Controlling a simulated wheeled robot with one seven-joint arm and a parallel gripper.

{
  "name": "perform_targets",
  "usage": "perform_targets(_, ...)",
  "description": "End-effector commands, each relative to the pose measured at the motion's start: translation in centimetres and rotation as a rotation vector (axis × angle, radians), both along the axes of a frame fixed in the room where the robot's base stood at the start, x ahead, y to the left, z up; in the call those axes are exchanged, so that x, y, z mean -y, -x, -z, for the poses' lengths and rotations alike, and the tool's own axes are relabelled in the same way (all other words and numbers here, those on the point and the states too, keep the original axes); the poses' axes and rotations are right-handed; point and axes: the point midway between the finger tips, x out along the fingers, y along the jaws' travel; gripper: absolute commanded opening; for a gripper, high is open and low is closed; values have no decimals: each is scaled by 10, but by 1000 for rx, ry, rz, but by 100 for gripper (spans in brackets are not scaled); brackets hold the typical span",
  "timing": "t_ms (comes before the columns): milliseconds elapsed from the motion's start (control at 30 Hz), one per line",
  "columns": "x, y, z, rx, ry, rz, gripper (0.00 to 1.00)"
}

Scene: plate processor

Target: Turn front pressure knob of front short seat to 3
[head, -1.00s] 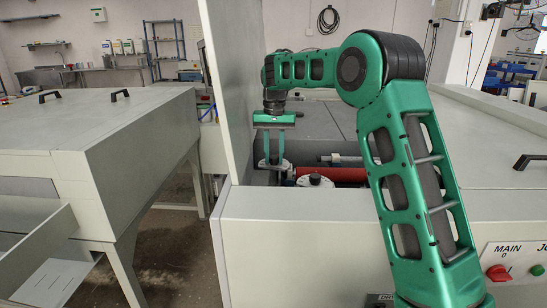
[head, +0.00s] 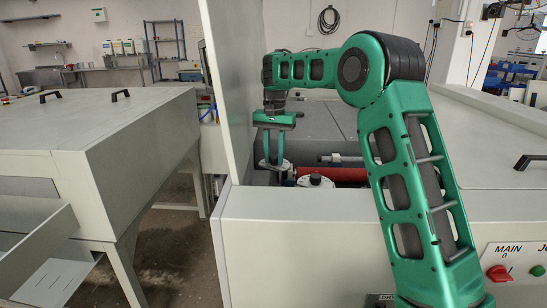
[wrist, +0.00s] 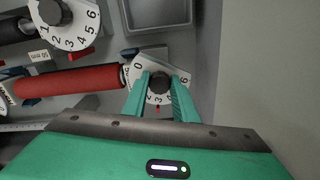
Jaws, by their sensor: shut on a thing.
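In the wrist view a black knob (wrist: 160,83) sits at the centre of a white dial (wrist: 139,75) with numbers from 0 to 6. A small red mark (wrist: 157,109) lies at the dial's lower edge, close to the 3. My gripper (wrist: 160,92) is shut on the black knob, one green finger on each side, and the fingers cover parts of the dial. In the head view my gripper (head: 274,163) points down beside the tall panel, and the gripped knob is hard to make out there.
A second numbered dial (wrist: 77,34) with a black knob is at the upper left of the wrist view; a similar dial shows in the head view (head: 316,181). A red roller (wrist: 70,80) lies left of the gripped knob. A tall grey panel (head: 228,90) stands close left of my gripper.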

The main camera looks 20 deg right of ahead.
Motion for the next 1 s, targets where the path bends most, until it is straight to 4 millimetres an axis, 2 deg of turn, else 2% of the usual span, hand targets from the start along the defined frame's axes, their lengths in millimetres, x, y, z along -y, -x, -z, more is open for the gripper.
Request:
perform_targets(33,-1,-3,-3,14,-1,-3,3)
perform_targets(67,-1,-3,-3,14,-1,-3,30)
perform_targets(100,-1,-3,-3,13,-1,-3,40)
perform_targets(133,-1,-3,-3,11,-1,-3,44)
perform_targets(433,-1,-1,-2,5,0,-2,44)
perform_targets(567,-1,-1,-11,6,0,-2,44)
perform_targets(1000,-1,-3,-87,8,0,-2,44)
